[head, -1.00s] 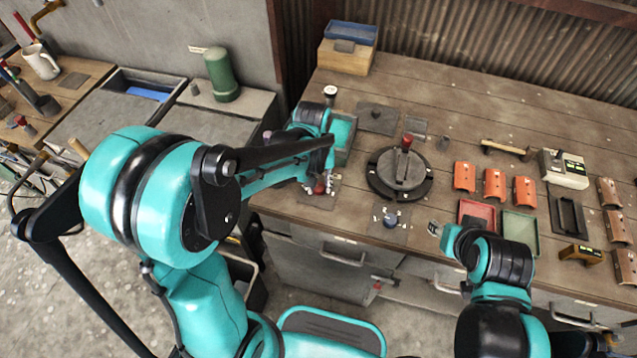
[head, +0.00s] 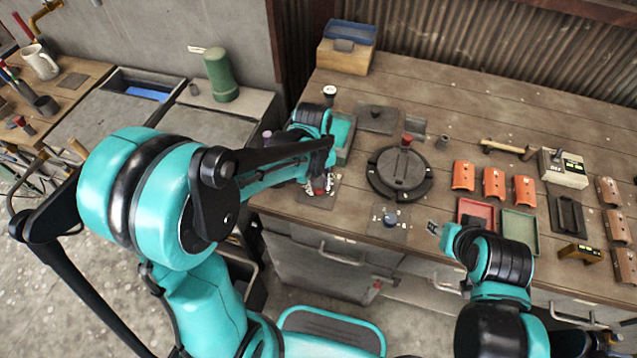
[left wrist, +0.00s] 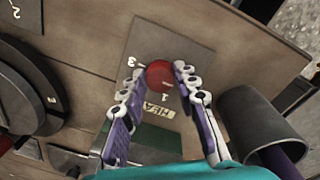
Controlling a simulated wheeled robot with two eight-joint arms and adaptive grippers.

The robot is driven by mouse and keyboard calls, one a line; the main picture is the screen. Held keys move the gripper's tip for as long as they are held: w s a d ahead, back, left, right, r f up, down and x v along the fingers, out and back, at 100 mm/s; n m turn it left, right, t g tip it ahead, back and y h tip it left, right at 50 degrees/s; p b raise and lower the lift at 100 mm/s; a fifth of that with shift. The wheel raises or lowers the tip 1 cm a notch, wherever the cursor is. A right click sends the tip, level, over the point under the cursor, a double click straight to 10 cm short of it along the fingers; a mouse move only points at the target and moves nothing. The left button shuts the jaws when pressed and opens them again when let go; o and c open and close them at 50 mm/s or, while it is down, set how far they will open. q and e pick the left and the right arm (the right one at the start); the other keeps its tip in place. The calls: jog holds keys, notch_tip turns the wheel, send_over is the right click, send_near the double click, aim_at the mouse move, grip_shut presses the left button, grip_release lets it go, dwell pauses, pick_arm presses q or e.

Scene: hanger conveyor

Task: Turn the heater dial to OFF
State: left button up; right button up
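The heater dial (left wrist: 160,73) is a round red knob on a dark square plate (left wrist: 185,48) marked HEAT, with the figures 3 and 1 beside the knob in the left wrist view. My left gripper (left wrist: 159,71) has its two fingers apart, one on each side of the red knob, with a small gap showing at least on the left side. In the head view my left gripper (head: 319,184) is down over the plate and largely hides the dial. My right arm is at the lower right; its fingers (head: 434,228) are too small to read.
A black round fixture (head: 386,181) stands right of the dial, with a numbered blue knob (head: 390,218) in front. Red tray (head: 476,212) and green tray (head: 520,230) lie farther right. A dark cylinder (left wrist: 265,120) is close to the left gripper in the wrist view.

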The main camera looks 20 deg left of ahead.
pick_arm(q)
jog(key=o, duration=0.4)
jog(key=shift+c, duration=0.2)
jog(key=shift+r, duration=0.15)
notch_tip(320, 180, up, 12)
jog(key=shift+s+a, duration=0.15)
jog(key=shift+a, duration=0.15)
jog(key=shift+s, duration=0.1)
jog(key=s+a+f+m+t, duration=0.1)
jog(key=s+a+m+t, duration=0.3)
jog(key=s, duration=0.6)
jog(key=m+t, duration=0.2)
jog(key=shift+f+m+t+b, duration=0.3)
jog(key=shift+f+t, duration=0.05)
jog(key=shift+t, duration=0.05)
